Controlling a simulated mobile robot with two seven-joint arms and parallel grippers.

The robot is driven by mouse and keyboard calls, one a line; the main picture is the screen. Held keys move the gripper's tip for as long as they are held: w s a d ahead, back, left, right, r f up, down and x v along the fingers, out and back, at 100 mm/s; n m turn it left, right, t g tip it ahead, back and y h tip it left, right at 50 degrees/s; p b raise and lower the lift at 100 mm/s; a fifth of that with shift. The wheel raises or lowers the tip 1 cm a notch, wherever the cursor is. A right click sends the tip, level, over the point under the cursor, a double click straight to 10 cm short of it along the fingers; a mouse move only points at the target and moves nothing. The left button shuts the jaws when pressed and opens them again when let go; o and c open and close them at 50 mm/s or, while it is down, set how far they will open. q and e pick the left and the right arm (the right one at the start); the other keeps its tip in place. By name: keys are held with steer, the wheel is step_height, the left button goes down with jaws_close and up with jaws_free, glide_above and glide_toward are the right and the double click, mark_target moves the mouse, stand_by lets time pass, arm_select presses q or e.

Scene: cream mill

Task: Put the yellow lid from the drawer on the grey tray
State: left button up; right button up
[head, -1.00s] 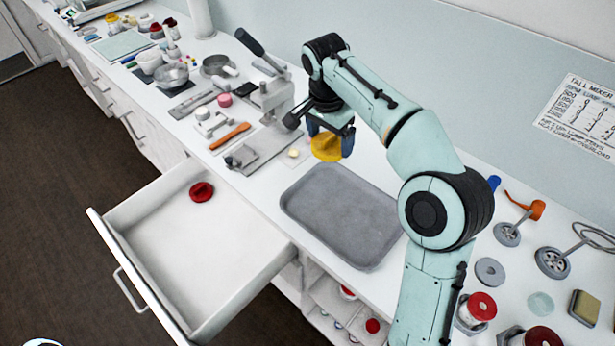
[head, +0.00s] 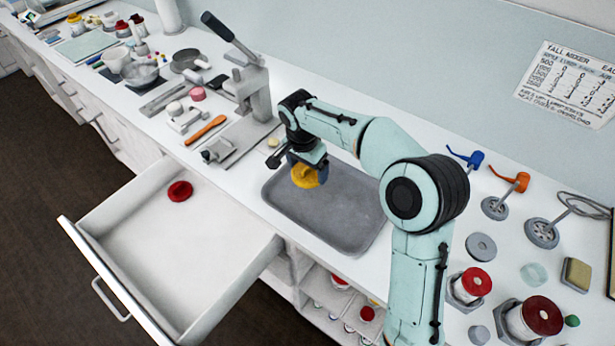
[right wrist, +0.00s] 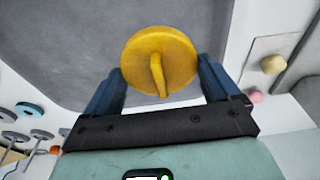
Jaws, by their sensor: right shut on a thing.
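The yellow lid (head: 305,176) is a round disc with a raised grip bar. My right gripper (head: 307,168) is shut on it and holds it over the left part of the grey tray (head: 335,225). In the right wrist view the lid (right wrist: 160,60) sits between the two blue fingers of the gripper (right wrist: 160,80), with the grey tray (right wrist: 75,40) behind it. I cannot tell how high above the tray the lid is. The open drawer (head: 185,260) holds a red lid (head: 180,191). My left gripper is not in view.
A grey lever press (head: 250,90) stands behind and left of the tray. An orange-handled tool (head: 205,130) lies left of it. Red-lidded jars (head: 470,285) and a grey disc (head: 481,247) stand to the right. The tray's bare surface is clear.

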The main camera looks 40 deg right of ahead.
mark_target(307, 172)
steer(key=shift+f, duration=1.9)
steer(key=shift+f, duration=0.15)
steer(key=o, duration=0.7)
steer(key=shift+b, duration=0.3)
steer(key=shift+o, duration=0.2)
steer(key=shift+r, duration=0.25)
steer(key=r, duration=0.4)
steer(key=a+r+p, duration=0.1)
steer(key=r, duration=0.6)
steer(key=shift+s+a+r+p, duration=0.2)
steer(key=shift+a+r+p, duration=0.15)
steer(key=shift+a, duration=0.05)
